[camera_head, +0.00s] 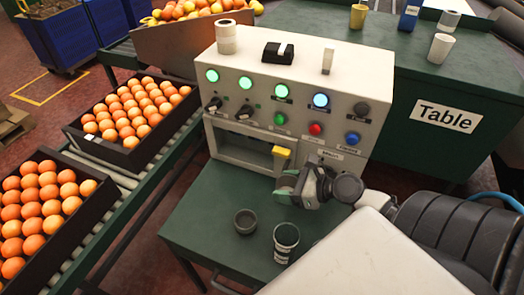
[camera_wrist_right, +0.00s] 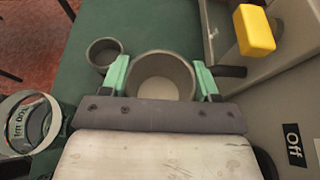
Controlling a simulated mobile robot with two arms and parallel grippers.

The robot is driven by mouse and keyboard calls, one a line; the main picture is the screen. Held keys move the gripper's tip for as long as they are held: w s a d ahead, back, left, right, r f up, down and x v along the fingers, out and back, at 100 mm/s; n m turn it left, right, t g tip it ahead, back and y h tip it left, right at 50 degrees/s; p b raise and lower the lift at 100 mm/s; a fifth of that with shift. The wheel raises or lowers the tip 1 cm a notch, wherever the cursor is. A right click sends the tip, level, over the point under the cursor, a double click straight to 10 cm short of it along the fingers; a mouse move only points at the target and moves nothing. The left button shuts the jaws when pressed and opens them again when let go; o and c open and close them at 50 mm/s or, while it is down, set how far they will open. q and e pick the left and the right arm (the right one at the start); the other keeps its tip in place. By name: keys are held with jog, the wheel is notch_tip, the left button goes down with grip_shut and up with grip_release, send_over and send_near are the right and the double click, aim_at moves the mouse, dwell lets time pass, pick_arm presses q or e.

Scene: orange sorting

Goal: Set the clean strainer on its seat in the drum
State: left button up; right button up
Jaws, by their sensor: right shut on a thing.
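My right gripper (camera_head: 287,187) is at the front of the white machine, just below the yellow lever (camera_head: 281,152). In the right wrist view its green fingers (camera_wrist_right: 163,78) are closed on the two sides of a grey, round, cup-shaped piece (camera_wrist_right: 160,64) with a pale bottom. I cannot tell whether this piece is the strainer; no mesh shows. In the head view the gripper mostly hides it. A smaller dark grey cup (camera_head: 246,222) stands on the green bench, also in the wrist view (camera_wrist_right: 103,52). No drum seat can be made out. My left gripper is out of view.
A marked measuring cup (camera_head: 286,242) stands near the bench's front. The machine (camera_head: 285,80) has lit buttons and a dark recess (camera_head: 240,152). Orange crates (camera_head: 130,120) line the conveyor at left. A green table (camera_head: 450,80) stands behind at right. The bench's left part is clear.

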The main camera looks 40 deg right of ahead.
aim_at(283, 211)
notch_tip(283, 211, down, 4)
jog(key=shift+a+r+b, duration=0.1)
jog(key=shift+a+b, duration=0.05)
jog(key=shift+b, duration=0.5)
jog(key=shift+f, duration=0.8)
notch_tip(283, 211, down, 3)
jog(key=shift+r+b, duration=0.2)
jog(key=shift+b, duration=0.6)
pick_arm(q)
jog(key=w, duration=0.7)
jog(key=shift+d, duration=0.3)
pick_arm(e)
jog(key=shift+f, duration=0.15)
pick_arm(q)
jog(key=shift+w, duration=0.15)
pick_arm(e)
jog(key=o, duration=0.5)
jog(key=shift+f, duration=0.15)
jog(key=o, duration=0.4)
jog(key=shift+o, duration=0.2)
